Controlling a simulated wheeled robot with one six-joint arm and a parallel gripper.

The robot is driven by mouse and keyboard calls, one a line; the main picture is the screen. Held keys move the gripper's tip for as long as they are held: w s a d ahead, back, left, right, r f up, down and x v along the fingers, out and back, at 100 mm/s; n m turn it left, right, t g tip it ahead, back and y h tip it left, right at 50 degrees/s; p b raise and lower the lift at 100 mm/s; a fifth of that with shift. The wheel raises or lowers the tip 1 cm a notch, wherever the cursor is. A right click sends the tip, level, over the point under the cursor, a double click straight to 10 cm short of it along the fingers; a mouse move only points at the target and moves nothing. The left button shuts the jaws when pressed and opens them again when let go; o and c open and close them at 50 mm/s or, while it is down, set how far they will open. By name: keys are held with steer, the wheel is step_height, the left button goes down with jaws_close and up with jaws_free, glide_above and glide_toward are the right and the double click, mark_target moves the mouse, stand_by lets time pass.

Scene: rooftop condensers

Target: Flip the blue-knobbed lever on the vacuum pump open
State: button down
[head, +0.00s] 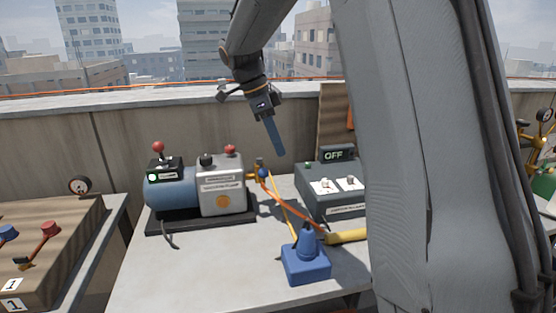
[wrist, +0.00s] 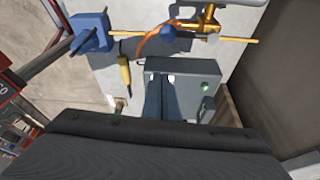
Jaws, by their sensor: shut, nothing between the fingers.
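The vacuum pump (head: 222,190), with a blue motor and a pale grey body, stands on a dark base on the bench. At its right end is a brass valve (head: 259,163), which also shows in the wrist view (wrist: 207,24). The lever's blue knob (head: 264,174) is beside the valve; it also shows in the wrist view (wrist: 168,32). The lever's exact angle is hard to tell. My gripper (head: 280,152) is shut and empty, pointing down above and right of the knob in the head view. In the wrist view its fingers (wrist: 161,82) overlap the grey box.
A grey box (head: 318,203) with an OFF display (head: 338,154) stands right of the pump. A blue block with a cone (head: 306,264), a yellow handle (head: 348,236) and an orange hose (head: 292,216) are in front. The bench's front left is clear.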

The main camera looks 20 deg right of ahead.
steer(key=shift+v, duration=2.65)
